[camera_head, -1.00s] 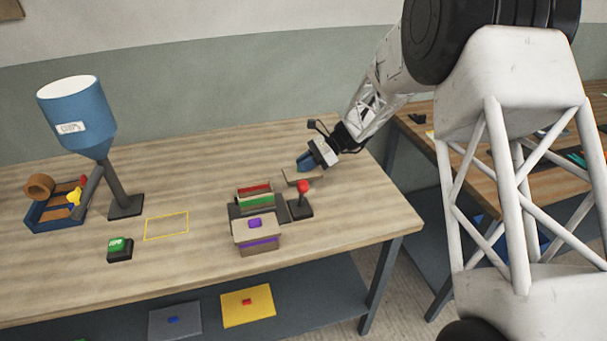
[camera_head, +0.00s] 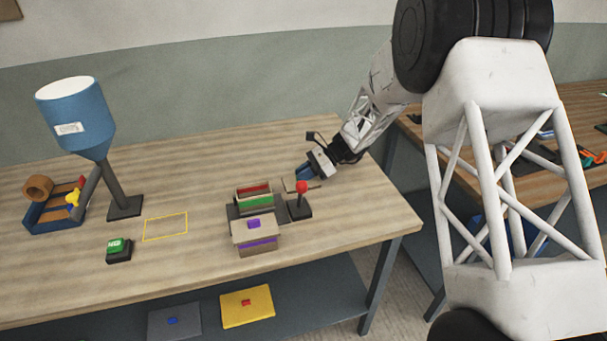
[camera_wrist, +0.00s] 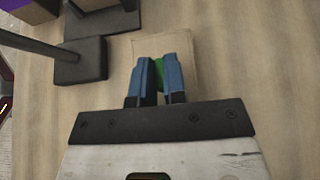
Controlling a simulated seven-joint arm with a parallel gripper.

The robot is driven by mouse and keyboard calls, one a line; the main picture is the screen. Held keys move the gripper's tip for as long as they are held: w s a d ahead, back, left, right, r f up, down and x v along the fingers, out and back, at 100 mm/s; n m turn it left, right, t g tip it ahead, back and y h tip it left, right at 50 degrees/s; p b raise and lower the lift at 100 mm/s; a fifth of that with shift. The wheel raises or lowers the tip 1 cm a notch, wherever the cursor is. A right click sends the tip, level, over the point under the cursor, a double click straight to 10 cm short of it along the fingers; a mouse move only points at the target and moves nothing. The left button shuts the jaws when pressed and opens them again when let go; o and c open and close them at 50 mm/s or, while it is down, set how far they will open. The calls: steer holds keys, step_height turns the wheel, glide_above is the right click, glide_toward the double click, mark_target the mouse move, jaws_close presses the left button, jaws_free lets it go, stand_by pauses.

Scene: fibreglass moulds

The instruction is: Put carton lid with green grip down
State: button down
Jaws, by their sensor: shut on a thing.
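The carton lid (camera_wrist: 190,52) is a flat tan square with a green grip (camera_wrist: 159,70), seen in the wrist view below my gripper. My gripper (camera_wrist: 158,68) has its two blue fingers shut on the green grip. In the head view the lid (camera_head: 290,183) shows as a thin tan plate low over or on the table, behind the red-knobbed lever, and my gripper (camera_head: 304,172) is at its right rear edge. I cannot tell whether the lid touches the tabletop. The fingers hide most of the grip.
A lever with a red knob (camera_head: 302,187) stands just in front of the lid. An open carton with red and green bands (camera_head: 255,202) and a closed carton with a purple grip (camera_head: 257,242) stand to the left. The table's right end is clear.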

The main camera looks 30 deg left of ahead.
steer(key=shift+f, duration=0.1)
steer(key=c, duration=1.2)
jaws_free()
steer(key=shift+w+d+r, duration=0.1)
steer(key=shift+r, duration=0.1)
steer(key=v, duration=1.1)
steer(key=shift+w+d+r, duration=0.15)
steer(key=shift+w+d, duration=0.05)
steer(key=shift+d, duration=0.05)
steer(key=shift+d, duration=0.1)
